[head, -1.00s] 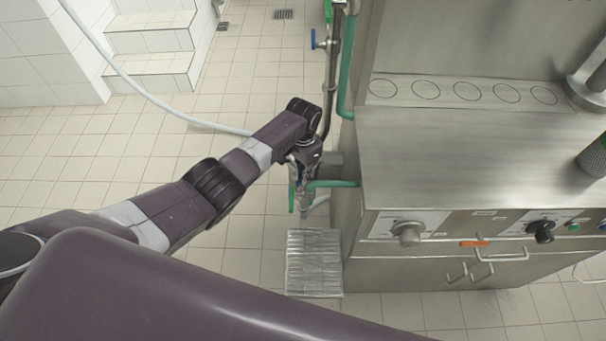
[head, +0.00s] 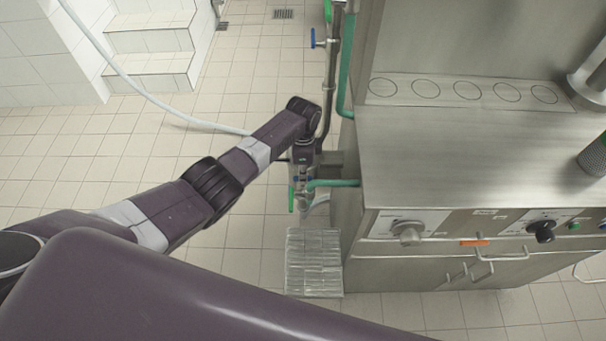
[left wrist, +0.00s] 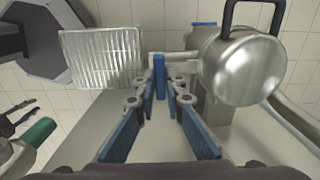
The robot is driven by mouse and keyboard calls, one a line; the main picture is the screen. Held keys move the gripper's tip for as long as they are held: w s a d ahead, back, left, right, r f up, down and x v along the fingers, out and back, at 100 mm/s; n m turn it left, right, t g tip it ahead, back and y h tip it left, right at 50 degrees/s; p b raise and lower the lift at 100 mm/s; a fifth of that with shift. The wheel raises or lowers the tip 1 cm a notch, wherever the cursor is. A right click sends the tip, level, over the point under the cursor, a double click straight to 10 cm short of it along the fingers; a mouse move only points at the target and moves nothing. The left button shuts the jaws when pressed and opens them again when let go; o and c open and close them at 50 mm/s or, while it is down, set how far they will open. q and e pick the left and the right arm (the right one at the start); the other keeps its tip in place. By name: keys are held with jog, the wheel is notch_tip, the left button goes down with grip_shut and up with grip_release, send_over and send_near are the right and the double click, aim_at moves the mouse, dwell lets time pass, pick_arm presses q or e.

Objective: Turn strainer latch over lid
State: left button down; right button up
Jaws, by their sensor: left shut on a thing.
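My left gripper (head: 302,180) points down beside the machine's left side, over pipe fittings. In the head view my arm and gripper largely hide the strainer. My right gripper is not in view.
The steel filler machine (head: 450,155) stands close on the right. A green hose (head: 334,184) and a green lever (head: 291,200) are near the gripper. A ribbed metal grate (head: 314,262) lies below. The tiled floor (head: 130,150) at left is open, with a pale hose across it.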

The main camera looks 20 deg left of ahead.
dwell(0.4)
pick_arm(q)
jog(key=shift+a, duration=0.1)
jog(key=c, duration=2)
grip_release()
notch_tip(320, 180, up, 12)
jog(key=shift+r, duration=0.1)
